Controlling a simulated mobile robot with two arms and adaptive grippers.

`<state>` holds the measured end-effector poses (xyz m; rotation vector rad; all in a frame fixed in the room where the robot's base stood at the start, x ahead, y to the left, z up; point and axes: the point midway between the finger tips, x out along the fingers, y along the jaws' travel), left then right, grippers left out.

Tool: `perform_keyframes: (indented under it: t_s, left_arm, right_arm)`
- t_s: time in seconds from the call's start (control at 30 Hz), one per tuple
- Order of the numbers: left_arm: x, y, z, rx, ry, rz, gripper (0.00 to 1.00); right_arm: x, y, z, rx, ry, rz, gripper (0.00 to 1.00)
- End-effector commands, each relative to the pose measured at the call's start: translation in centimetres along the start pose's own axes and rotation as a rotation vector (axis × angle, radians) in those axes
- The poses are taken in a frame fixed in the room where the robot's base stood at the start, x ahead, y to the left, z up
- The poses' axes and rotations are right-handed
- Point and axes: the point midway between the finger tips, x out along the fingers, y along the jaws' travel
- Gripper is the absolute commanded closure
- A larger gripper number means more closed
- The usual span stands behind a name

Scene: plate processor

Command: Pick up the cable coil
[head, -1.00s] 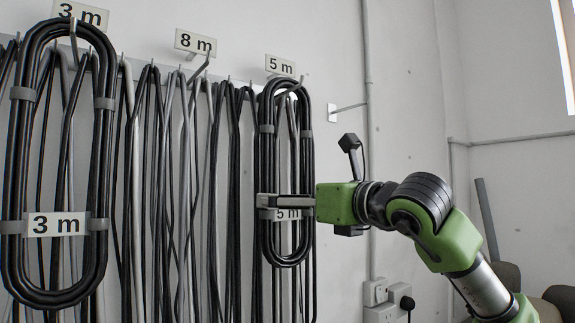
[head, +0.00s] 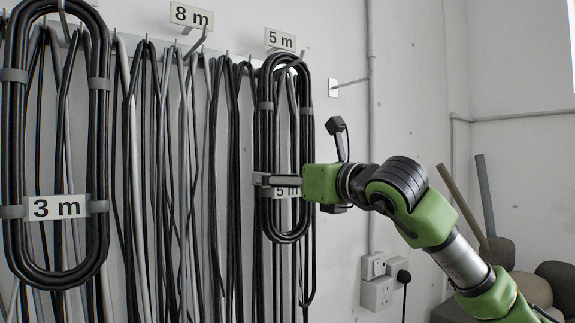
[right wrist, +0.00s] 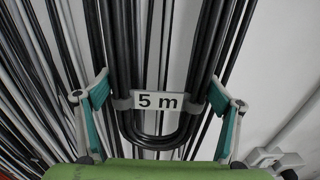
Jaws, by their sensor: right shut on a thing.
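The black 5 m cable coil (head: 265,135) is a long oval loop with grey ties, hanging on a hook (head: 296,60) under a "5 m" sign (head: 280,39). My right gripper (head: 276,181) comes in from the right and is shut on its lower part at the label. In the right wrist view, the gripper's fingers (right wrist: 158,88) are on both sides of the coil (right wrist: 155,143), with the white "5 m" label (right wrist: 158,101) between them. My left gripper is not in view.
A 3 m coil (head: 97,150) hangs at the left with its label (head: 57,207). Several loose black and grey cables hang between the coils. A wall bracket (head: 334,88), a conduit (head: 371,130) and sockets (head: 376,293) are to the right. Bare wall lies around them.

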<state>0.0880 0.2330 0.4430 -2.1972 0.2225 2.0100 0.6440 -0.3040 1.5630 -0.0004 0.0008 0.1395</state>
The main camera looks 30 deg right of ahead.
Motion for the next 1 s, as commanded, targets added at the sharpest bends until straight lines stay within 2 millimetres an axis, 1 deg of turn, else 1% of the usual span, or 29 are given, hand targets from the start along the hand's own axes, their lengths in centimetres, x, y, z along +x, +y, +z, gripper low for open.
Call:
perform_keyframes:
  t_s: [0.23,0.37,0.67,0.8,0.9,1.0]
  left_arm:
    - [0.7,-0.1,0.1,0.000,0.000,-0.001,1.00]
    - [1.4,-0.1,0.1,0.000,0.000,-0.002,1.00]
    - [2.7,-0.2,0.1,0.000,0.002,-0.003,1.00]
    - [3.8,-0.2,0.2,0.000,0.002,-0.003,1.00]
    - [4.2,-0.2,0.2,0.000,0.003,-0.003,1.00]
    - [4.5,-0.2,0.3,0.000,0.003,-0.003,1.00]
  right_arm:
    - [-0.1,0.1,1.4,0.002,-0.007,0.002,0.54]
    - [-0.1,0.1,3.0,0.002,-0.009,0.002,0.54]
    - [-5.2,0.5,9.2,-0.001,-0.012,0.002,0.54]
    - [-8.6,0.7,10.6,-0.001,-0.011,0.001,0.54]
    - [-10.5,0.8,11.5,0.000,-0.009,0.001,0.54]
    - [-12.0,0.9,12.2,-0.001,-0.008,0.000,0.54]
